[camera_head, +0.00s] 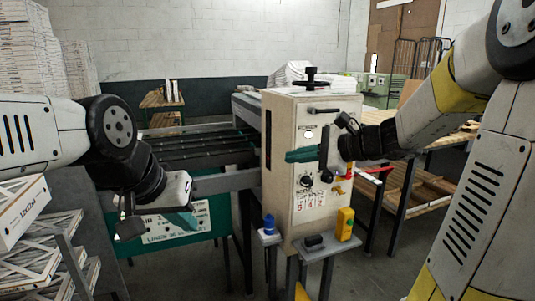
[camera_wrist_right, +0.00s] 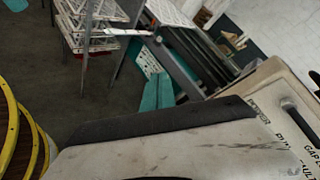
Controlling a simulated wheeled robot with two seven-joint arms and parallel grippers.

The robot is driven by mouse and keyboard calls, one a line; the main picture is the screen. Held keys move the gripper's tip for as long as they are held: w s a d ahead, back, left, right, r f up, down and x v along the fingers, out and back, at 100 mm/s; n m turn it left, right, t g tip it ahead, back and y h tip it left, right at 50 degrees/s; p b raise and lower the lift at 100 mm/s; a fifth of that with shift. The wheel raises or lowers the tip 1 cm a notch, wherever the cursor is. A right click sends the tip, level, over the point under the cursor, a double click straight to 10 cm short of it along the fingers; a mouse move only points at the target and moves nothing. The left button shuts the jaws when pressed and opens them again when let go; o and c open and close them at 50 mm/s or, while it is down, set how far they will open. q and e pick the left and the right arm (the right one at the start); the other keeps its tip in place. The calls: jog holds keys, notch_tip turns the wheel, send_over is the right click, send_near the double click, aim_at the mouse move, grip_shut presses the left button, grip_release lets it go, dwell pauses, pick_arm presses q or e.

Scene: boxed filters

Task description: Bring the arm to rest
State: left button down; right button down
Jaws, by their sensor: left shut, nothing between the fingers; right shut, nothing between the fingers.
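My left arm comes in from the left in the head view, and its gripper (camera_head: 181,220) points downward in front of the green machine side, with teal fingers shut and empty. My right arm comes in from the upper right. Its gripper (camera_head: 302,155) is in front of the beige machine's control panel (camera_head: 283,205), teal fingers pointing left, shut and empty. In the right wrist view the teal fingers (camera_wrist_right: 158,93) show beyond the pale gripper body. In the head view it cannot be told whether the right gripper touches the panel.
A roller conveyor (camera_head: 195,148) runs behind the left gripper. Small ledges before the machine hold a blue object (camera_head: 269,225) and a yellow device (camera_head: 345,224). A rack of boxed filters (camera_head: 22,208) stands at the left. A workbench (camera_head: 430,142) stands at the right.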

jog(key=s+a+f+n+g+h, duration=0.1)
jog(key=s+f+n+g+h, duration=0.25)
jog(key=s+n, duration=0.75)
jog(key=s+d+f+n+t+h, duration=0.1)
jog(key=s+d+n+h, duration=0.4)
jog(key=s+d, duration=0.2)
jog(key=shift+s+f+n+t+h, duration=0.2)
jog(key=shift+s+n+t+h, duration=0.15)
jog(key=shift+s, duration=0.45)
